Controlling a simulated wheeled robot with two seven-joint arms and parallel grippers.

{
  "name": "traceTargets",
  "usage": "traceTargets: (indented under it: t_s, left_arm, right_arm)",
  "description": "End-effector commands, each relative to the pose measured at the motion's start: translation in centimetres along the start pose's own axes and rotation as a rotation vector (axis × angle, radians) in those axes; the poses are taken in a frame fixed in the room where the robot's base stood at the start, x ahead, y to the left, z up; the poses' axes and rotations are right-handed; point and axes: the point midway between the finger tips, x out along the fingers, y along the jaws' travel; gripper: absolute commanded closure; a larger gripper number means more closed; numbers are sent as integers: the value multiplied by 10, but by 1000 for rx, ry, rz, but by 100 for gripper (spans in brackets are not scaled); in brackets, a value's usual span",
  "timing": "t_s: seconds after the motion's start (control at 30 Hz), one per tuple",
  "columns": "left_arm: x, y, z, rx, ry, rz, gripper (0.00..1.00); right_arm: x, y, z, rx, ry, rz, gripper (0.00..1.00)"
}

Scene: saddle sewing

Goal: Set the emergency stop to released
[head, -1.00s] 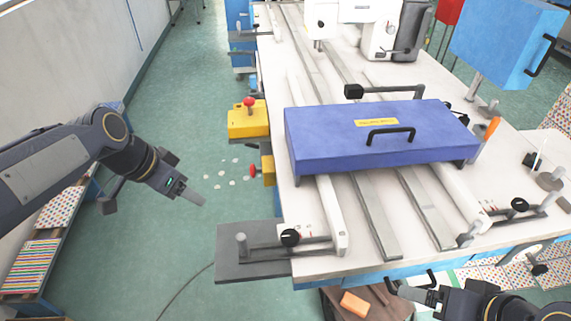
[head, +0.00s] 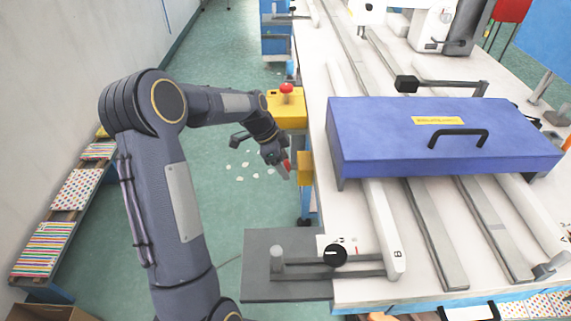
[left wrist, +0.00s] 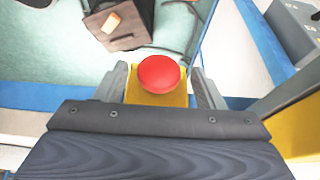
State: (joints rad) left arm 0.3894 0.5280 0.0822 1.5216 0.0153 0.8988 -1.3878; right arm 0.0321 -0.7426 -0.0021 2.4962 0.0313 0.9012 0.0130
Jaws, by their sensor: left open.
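A red mushroom button (left wrist: 160,74), the emergency stop, sits on a small yellow box (head: 305,168) at the left side of the machine table. In the left wrist view it lies between my two grey fingers, a little nearer the left one, with a visible gap on the right. My left gripper (head: 282,164) is open at this button, which it partly hides in the head view. Whether a finger touches the button cannot be told. A second red button (head: 286,88) stands on top of a larger yellow box (head: 288,110) farther back. My right gripper is not in view.
The table (head: 440,288) carries a blue cover (head: 390,135) with a black handle, rails and a black knob (head: 335,256). A grey plate (head: 255,270) juts out left below the gripper. Shelves with patterned sheets (head: 75,190) line the wall.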

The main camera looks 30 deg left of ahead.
Motion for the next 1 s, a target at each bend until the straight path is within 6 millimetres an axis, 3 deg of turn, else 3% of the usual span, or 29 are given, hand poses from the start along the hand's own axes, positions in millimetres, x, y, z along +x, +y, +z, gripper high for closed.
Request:
traceTargets:
  t_s: [0.37, 0.83, 1.0]
  left_arm:
    - [10, 0, 0, -1, 0, 0, 37]
    - [10, 0, 0, -1, 0, 0, 96]
    - [9, 0, 9, -2, 0, -2, 99]
  right_arm:
    - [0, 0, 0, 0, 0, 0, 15]
    - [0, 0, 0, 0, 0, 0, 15]
    - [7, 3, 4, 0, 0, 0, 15]
